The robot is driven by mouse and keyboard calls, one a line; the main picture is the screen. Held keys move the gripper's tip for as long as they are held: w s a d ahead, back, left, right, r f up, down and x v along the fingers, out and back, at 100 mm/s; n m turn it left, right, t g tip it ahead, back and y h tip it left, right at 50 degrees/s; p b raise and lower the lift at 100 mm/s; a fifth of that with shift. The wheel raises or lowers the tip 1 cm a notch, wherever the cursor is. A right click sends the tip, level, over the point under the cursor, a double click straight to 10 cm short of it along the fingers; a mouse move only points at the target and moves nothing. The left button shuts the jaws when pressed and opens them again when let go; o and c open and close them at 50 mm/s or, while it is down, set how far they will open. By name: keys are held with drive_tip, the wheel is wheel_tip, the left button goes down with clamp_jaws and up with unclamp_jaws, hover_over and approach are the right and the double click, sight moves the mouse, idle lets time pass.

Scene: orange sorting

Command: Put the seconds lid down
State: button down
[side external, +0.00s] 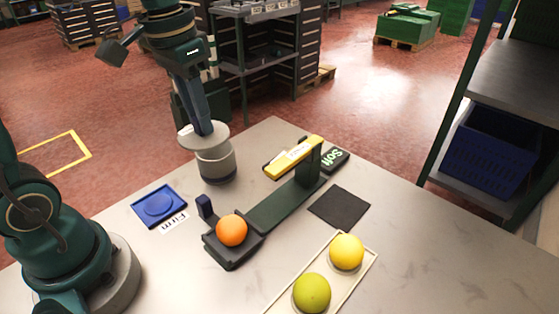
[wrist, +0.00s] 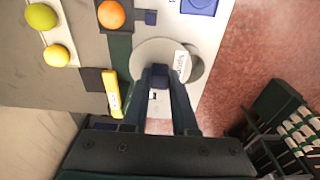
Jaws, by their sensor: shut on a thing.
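The seconds lid (side external: 216,137) is a pale grey disc with a white label. In the wrist view the lid (wrist: 150,50) has a dark blue knob. My gripper (side external: 204,130) is shut on this knob, and its fingers also show in the wrist view (wrist: 160,78). The lid is roughly level above a grey round bin (side external: 217,165) on the table. It is offset to the left of the bin in the side view, covering much of its top. The bin's edge (wrist: 198,68) shows past the lid in the wrist view. I cannot tell whether they touch.
An orange (side external: 231,230) sits on a dark green device with a yellow arm (side external: 293,158). A cream tray (side external: 366,266) holds a yellow fruit and a green fruit. A blue plate (side external: 147,205) lies near the "Firm" label; a dark mat (side external: 339,207) lies near "Soft".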

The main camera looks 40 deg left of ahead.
drive_tip(key=shift+r+m, duration=0.1)
drive_tip(key=shift+m, duration=0.3)
drive_tip(key=shift+a+r+m, duration=0.2)
drive_tip(key=shift+a+m, duration=0.05)
drive_tip(key=shift+m, duration=0.15)
drive_tip(key=s+a+r+n, duration=0.1)
drive_tip(key=s+a, duration=0.1)
drive_tip(key=a, duration=1.2)
drive_tip(key=shift+s+a+r+n, duration=0.2)
drive_tip(key=shift+s+a+n, duration=0.1)
drive_tip(key=shift+a+n, duration=0.1)
drive_tip(key=shift+d, duration=0.1)
drive_tip(key=w+d+f, duration=0.8)
drive_tip(key=f, duration=0.2)
drive_tip(key=shift+d+f, duration=0.25)
drive_tip(key=shift+f, duration=0.05)
drive_tip(key=shift+f, duration=0.25)
